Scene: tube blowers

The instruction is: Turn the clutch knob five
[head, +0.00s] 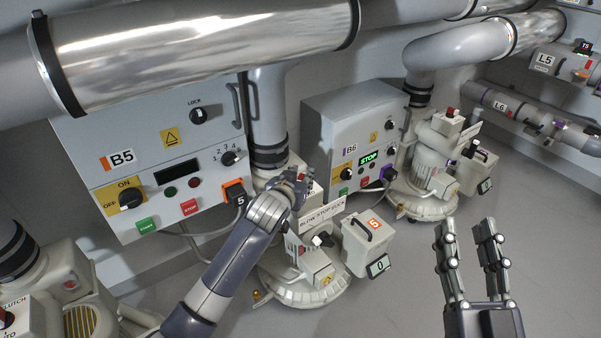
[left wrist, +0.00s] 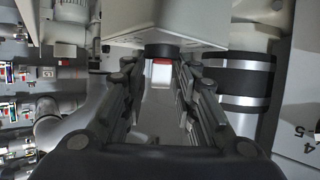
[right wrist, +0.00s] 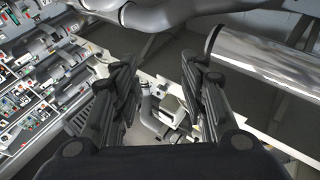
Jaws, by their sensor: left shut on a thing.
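The blower unit with the orange 5 label (head: 374,224) stands in the middle of the head view, right of the B5 panel (head: 122,157). My left gripper (head: 304,180) is at the top of this unit and shut on its clutch knob. In the left wrist view the clutch knob (left wrist: 161,72) shows as a small red and white piece on a dark round base, between the fingertips (left wrist: 160,78). In the head view the fingers mostly hide it, so its turn angle is unclear. My right gripper (head: 465,226) is open and empty over bare floor.
The B6 panel (head: 350,145) and its blower (head: 430,165) stand further back. Another blower with a clutch label (head: 15,303) is at the lower left. A shiny pipe (head: 190,45) runs overhead. The grey floor (head: 540,230) at the right is clear.

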